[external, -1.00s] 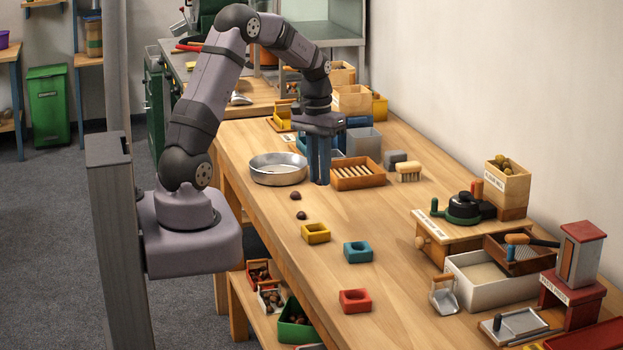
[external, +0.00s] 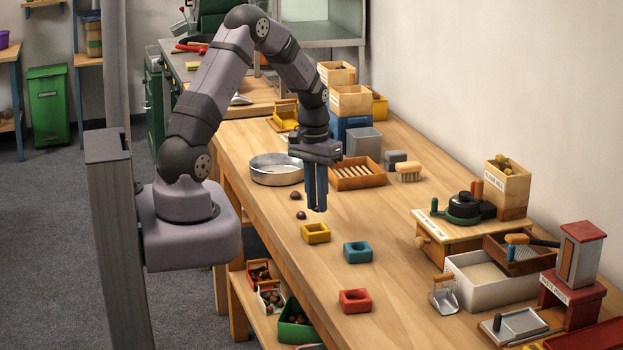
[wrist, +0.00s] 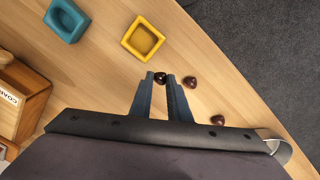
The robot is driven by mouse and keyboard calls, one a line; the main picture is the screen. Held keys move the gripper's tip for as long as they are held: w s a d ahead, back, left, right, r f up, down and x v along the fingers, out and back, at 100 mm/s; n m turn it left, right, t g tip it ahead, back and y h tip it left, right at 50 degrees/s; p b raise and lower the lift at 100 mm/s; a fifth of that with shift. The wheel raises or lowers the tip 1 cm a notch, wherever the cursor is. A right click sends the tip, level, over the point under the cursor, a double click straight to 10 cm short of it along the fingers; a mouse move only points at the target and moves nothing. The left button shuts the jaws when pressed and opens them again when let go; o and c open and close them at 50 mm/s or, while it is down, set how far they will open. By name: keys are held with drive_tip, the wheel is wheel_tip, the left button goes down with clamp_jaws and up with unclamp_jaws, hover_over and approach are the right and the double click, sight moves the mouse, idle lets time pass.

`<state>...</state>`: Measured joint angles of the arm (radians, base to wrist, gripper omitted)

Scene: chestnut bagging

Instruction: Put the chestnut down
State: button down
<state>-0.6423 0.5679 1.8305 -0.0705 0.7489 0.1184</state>
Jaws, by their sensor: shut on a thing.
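My gripper (external: 317,208) points down over the bench, and its fingertips show in the wrist view (wrist: 160,80). It is shut on a dark, round chestnut (wrist: 160,77) between the tips; the chestnut is mostly hidden by the fingers in the external view. Two other brown chestnuts lie loose on the bench beside it: one near the fingers (wrist: 190,83) and one farther off (wrist: 218,120). A yellow square block with a hollow (external: 316,233) sits just in front of the gripper, and its hollow looks empty in the wrist view (wrist: 143,40).
A teal block (external: 357,252) and a red block (external: 355,301) stand farther along the bench (external: 400,215). A round metal pan (external: 277,169) and a slatted wooden tray (external: 357,174) are behind the gripper. The bench's middle is mostly clear.

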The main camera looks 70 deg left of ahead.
sight(316, 207)
drive_tip(key=shift+f+p, duration=0.5)
drive_tip(key=shift+f, duration=1.35)
drive_tip(key=shift+f, duration=0.1)
drive_tip(key=shift+f, duration=0.1)
drive_tip(key=c, duration=1.7)
unclamp_jaws()
drive_tip(key=r+b, duration=0.1)
drive_tip(key=r, duration=0.3)
drive_tip(key=r+b, duration=0.1)
drive_tip(key=r, duration=0.3)
drive_tip(key=r+b, duration=0.1)
drive_tip(key=r, duration=0.3)
drive_tip(key=shift+s+a+r, duration=0.2)
drive_tip(key=shift+a, duration=0.05)
